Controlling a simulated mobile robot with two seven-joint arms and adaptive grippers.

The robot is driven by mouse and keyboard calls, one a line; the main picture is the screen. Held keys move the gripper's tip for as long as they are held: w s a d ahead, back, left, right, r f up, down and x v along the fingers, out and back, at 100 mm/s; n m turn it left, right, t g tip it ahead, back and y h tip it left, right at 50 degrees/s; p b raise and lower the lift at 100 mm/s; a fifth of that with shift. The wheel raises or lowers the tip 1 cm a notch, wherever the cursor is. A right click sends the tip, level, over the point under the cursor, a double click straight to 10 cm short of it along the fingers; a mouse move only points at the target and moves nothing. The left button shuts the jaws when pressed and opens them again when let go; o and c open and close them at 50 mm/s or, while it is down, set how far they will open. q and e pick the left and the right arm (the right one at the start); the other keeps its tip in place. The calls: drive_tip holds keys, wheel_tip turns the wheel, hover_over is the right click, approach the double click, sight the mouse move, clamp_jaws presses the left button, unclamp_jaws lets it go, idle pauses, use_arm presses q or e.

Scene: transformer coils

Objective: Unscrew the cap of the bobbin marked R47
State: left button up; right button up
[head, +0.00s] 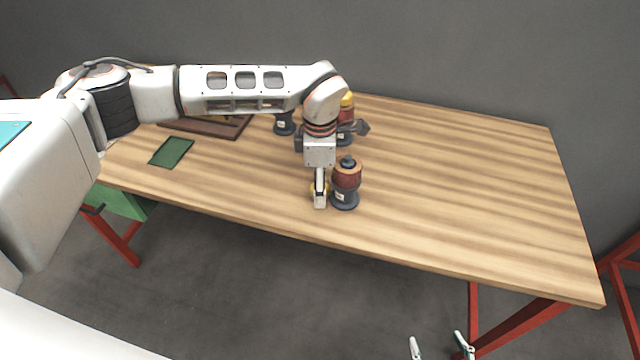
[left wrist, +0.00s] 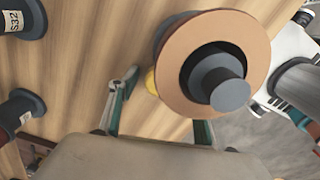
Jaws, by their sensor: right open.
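A bobbin with a dark red winding (head: 347,178) stands upright near the table's front edge. Its top shows a tan disc (left wrist: 178,68) and a bare dark post (left wrist: 228,90). Its label is too small to read, so I cannot tell whether it is R47. A yellow part (left wrist: 150,82), perhaps a cap, is low beside it, partly hidden by the disc. My left gripper (head: 320,196) points down just left of this bobbin; its fingers (left wrist: 160,105) are apart around the yellow part, with a gap at one finger. My right gripper (head: 438,346) is open and empty, below the table's front edge.
Behind my left arm stand a yellow-topped bobbin (head: 347,101) and another dark-based bobbin (head: 284,125). One bobbin in the wrist view is marked S32 (left wrist: 14,22). A brown tray (head: 215,130) and green mat (head: 171,152) lie at left. The table's right side (head: 480,190) is clear.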

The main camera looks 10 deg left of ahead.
use_arm(q)
wheel_tip(320, 180, up, 12)
drive_tip(key=shift+r, duration=0.15)
idle(0.5)
drive_tip(key=shift+s, duration=0.1)
